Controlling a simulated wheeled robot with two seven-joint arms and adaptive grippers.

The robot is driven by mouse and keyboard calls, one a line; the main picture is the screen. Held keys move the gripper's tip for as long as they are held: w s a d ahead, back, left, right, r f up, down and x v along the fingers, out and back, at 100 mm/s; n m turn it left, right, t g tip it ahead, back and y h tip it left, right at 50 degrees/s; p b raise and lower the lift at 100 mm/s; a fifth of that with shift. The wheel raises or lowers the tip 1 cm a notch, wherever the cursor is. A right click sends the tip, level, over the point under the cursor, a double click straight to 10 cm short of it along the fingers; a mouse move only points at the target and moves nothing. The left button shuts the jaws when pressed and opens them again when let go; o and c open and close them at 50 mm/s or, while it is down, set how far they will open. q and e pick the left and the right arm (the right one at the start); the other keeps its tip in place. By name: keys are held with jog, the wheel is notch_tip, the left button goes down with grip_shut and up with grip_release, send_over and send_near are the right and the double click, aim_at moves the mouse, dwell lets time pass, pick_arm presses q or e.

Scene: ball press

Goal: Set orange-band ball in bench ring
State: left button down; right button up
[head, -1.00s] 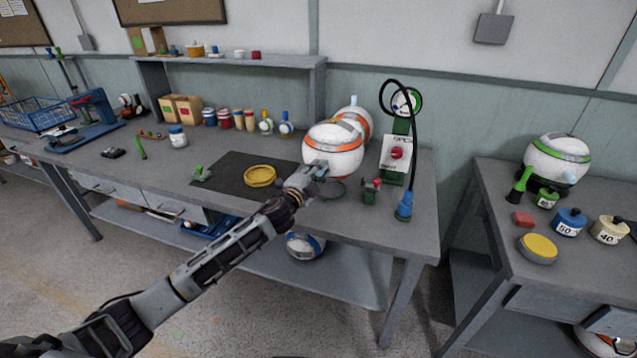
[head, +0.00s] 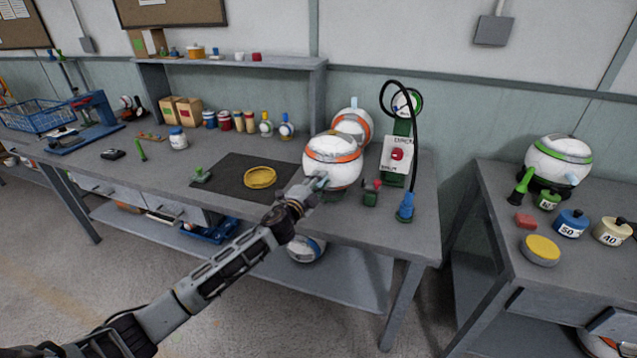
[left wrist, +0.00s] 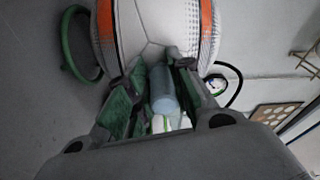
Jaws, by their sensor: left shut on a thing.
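A white ball with orange bands (head: 333,172) is at the front of the bench; its white and orange surface fills the top of the left wrist view (left wrist: 150,30). My left gripper (head: 316,183) is shut on the pale blue peg (left wrist: 163,95) that sticks out of the ball. The green bench ring (left wrist: 68,50) is just below the ball. In the head view the ball hides most of it, with a bit of green showing under the ball. I cannot tell whether ball and ring touch. My right gripper is not in view.
A second orange-band ball (head: 354,124) stands close behind. A pump stand (head: 397,153) with a black hose, a small green and red piece (head: 371,192) and a blue nozzle (head: 406,206) are to the right. A yellow ring dish (head: 260,177) lies on a dark mat (head: 228,183) to the left.

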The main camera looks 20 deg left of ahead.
pick_arm(q)
jog(key=shift+f, duration=0.1)
jog(key=c, duration=1.3)
grip_release()
jog(key=shift+f, duration=0.1)
jog(key=shift+r, duration=0.25)
jog(key=shift+v, duration=6.05)
